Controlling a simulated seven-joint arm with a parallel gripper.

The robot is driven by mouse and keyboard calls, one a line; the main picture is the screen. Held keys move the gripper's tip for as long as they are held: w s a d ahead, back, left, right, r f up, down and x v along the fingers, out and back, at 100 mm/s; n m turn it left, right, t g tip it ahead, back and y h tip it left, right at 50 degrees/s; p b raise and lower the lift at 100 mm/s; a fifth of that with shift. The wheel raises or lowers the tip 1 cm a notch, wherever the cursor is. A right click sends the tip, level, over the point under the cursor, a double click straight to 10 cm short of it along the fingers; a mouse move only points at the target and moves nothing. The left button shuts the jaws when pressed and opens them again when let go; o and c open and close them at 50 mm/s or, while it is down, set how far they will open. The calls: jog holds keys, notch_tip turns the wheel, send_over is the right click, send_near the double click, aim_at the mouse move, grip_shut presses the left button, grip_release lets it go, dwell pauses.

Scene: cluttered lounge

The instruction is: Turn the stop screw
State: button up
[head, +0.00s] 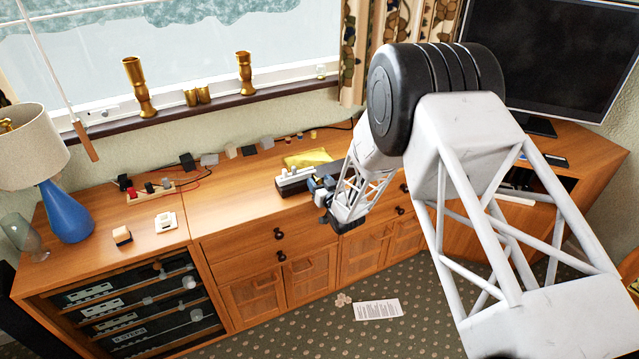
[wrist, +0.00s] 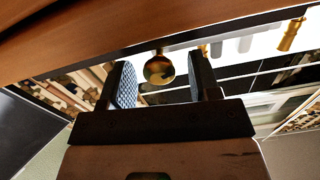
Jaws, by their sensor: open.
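A round brass knob (wrist: 159,71) shows in the wrist view, between my two finger pads and apart from both. It looks like the stop screw, though its mount is hard to make out. In the head view, a long dark device with a white top (head: 294,181) sits on the wooden cabinet. My gripper (head: 321,187) is at its right end, low over the cabinet's front edge, and hides that end. My gripper also shows in the wrist view (wrist: 161,62), open with a gap on each side of the knob. I cannot see the knob in the head view.
A yellow cloth (head: 307,158) lies behind the device. Small blocks and cables line the back of the cabinet top (head: 228,190). A blue lamp (head: 66,212) stands at the left, a television (head: 553,55) at the right. The cabinet top left of the device is mostly clear.

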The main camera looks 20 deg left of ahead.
jog(key=shift+w+a, duration=0.1)
jog(key=c, duration=0.9)
jog(key=shift+c, duration=0.2)
jog(key=shift+n, duration=0.4)
jog(key=n, duration=1)
jog(key=shift+a, duration=0.1)
jog(key=n, duration=1.1)
jog(key=shift+f, duration=0.15)
